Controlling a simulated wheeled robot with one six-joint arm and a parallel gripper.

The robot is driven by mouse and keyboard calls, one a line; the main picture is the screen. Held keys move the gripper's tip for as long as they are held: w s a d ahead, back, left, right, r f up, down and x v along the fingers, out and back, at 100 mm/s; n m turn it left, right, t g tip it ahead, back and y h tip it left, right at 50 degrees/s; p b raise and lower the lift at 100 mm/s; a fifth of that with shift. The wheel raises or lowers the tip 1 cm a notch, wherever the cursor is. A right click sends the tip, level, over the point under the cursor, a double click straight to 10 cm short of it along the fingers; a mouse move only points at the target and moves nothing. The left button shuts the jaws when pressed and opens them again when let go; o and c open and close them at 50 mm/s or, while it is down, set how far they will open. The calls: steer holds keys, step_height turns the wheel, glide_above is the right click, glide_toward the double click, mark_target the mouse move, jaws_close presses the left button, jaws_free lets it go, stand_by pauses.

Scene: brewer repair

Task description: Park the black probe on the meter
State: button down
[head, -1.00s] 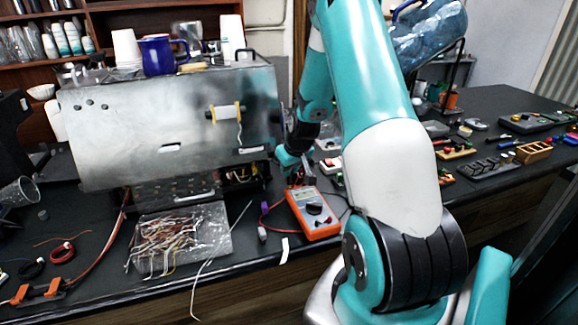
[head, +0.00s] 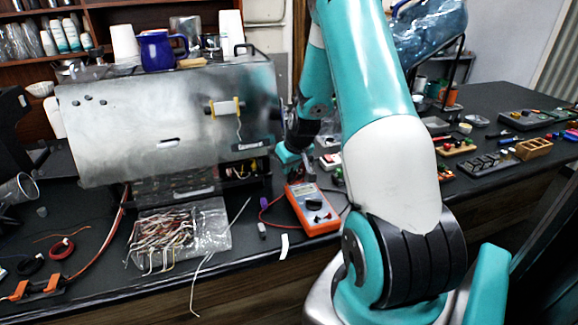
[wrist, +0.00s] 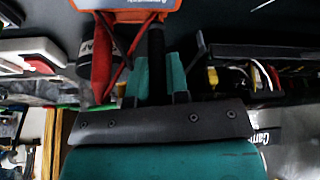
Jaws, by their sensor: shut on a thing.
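The orange meter (head: 313,210) lies on the dark bench in front of the steel brewer, and its edge shows at the top of the wrist view (wrist: 125,4). My gripper (wrist: 158,78) is shut on the black probe (wrist: 155,45), which points away from the wrist toward the meter's edge. Whether the probe touches the meter I cannot tell. The red probe (wrist: 101,62) is beside it to the left, apart from my fingers. In the head view my gripper (head: 290,172) is just behind the meter's far end, its fingertips partly hidden.
The brewer (head: 170,120) stands close on the left, with a blue mug (head: 163,50) on top. A bag of wires (head: 180,235) lies left of the meter. Small parts and a wooden organizer (head: 533,148) sit on the right. The bench strip before the meter is mostly clear.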

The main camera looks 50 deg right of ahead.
steer(key=shift+f+b, duration=0.65)
stand_by(1.4)
steer(key=c, duration=1)
jaws_free()
steer(key=shift+c, duration=0.2)
steer(key=b+v, duration=0.2)
steer(key=v, duration=1.5)
steer(key=shift+s+r, duration=0.15)
